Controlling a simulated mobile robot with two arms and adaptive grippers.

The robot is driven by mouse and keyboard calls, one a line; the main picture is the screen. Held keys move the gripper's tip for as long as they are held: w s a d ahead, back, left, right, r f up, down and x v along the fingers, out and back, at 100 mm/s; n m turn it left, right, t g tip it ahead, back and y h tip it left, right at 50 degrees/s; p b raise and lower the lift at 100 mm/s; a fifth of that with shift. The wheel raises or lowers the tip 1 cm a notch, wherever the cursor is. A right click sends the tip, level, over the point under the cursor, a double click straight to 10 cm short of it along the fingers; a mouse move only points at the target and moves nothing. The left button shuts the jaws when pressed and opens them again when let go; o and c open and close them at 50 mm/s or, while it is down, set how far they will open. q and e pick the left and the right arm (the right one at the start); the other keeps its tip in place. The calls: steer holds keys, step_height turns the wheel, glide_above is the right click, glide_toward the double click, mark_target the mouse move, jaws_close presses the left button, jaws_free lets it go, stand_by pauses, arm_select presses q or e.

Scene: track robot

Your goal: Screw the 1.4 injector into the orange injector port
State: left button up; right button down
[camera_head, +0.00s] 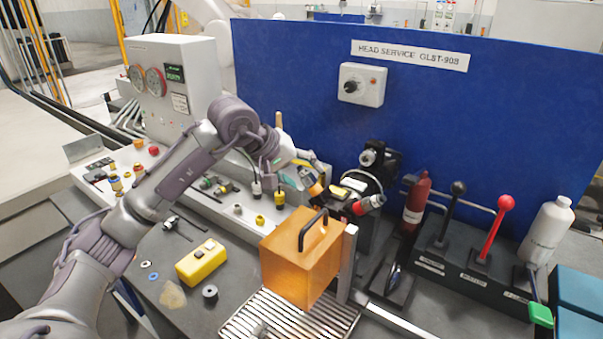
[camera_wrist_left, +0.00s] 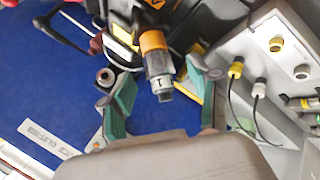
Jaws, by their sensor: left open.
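In the left wrist view, a grey cylindrical injector (camera_wrist_left: 159,75) with a label showing a "1" stands between the fingers of my left gripper (camera_wrist_left: 152,85). Its upper end meets an orange collar (camera_wrist_left: 153,41), which seems to be the orange port on the dark head assembly. How deep it sits there cannot be told. The gripper is open, with a teal-padded finger on each side and gaps to the injector. In the head view, my left gripper (camera_head: 301,176) is at the head assembly, next to the orange part (camera_head: 315,189). My right gripper is not in view.
An orange box with a black handle (camera_head: 300,258) stands on a metal grate (camera_head: 268,322) just in front. A red bottle (camera_head: 416,204), levers (camera_head: 505,203) and a white bottle (camera_head: 547,231) stand right. A blue panel (camera_head: 430,110) closes the back. A yellow box (camera_head: 201,263) lies left.

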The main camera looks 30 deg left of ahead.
arm_select(q)
steer(key=v, duration=1.2)
